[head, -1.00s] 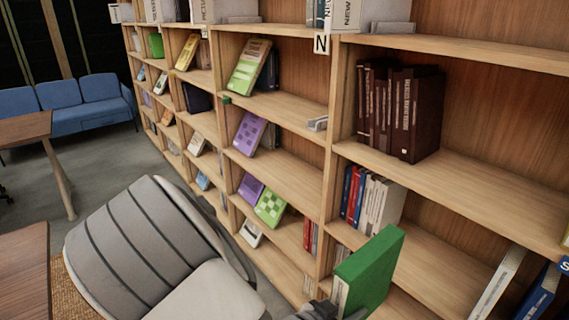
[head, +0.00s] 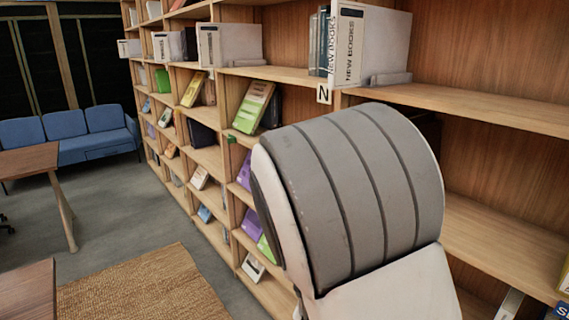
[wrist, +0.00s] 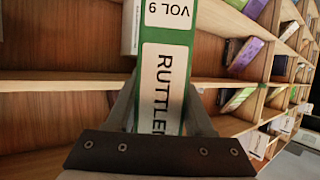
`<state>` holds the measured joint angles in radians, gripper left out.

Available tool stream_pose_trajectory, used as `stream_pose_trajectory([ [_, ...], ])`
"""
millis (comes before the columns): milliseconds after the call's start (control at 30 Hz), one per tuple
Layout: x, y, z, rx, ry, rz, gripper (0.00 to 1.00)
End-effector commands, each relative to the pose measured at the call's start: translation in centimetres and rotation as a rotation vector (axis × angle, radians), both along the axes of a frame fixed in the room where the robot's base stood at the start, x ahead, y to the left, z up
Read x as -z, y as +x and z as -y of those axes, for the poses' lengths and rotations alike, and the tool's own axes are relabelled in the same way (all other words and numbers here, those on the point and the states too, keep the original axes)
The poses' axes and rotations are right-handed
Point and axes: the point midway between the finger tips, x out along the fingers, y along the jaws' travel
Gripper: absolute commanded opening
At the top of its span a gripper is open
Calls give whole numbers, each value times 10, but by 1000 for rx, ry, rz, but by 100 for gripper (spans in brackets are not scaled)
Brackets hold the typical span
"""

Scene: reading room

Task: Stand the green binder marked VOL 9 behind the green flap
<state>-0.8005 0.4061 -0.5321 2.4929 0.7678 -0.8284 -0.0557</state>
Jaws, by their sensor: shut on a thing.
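The green binder (wrist: 165,37) fills the middle of the wrist view, its spine toward the camera. Its white labels read VOL 9 and RUTTLE..., upside down or sideways. My gripper (wrist: 162,102) is shut on it, one finger on each side. Binder and gripper are hidden in the head view, behind my grey arm. A sloped green-and-yellow panel (head: 254,107) stands in a shelf bay left of my arm. A green panel also shows at right in the wrist view (wrist: 237,100). I cannot tell for sure which green panel is the flap.
The wooden bookcase (head: 490,103) runs along the right. White NEW BOOKS boxes (head: 385,45) stand on its upper shelf. Purple (head: 254,222) and other coloured panels front the lower bays. A table (head: 28,160) and blue sofa (head: 75,130) are left. Floor by the rug (head: 130,285) is clear.

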Motion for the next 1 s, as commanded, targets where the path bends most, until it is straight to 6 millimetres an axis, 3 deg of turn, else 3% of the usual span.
stream_pose_trajectory([
  [33,-17,5,3,-18,4,9,0],
  [100,-28,10,5,-51,3,8,0],
  [300,-42,15,7,-97,-2,2,0],
  [700,9,2,8,-102,-6,-1,0],
  [1000,12,1,7,-102,0,2,0],
])
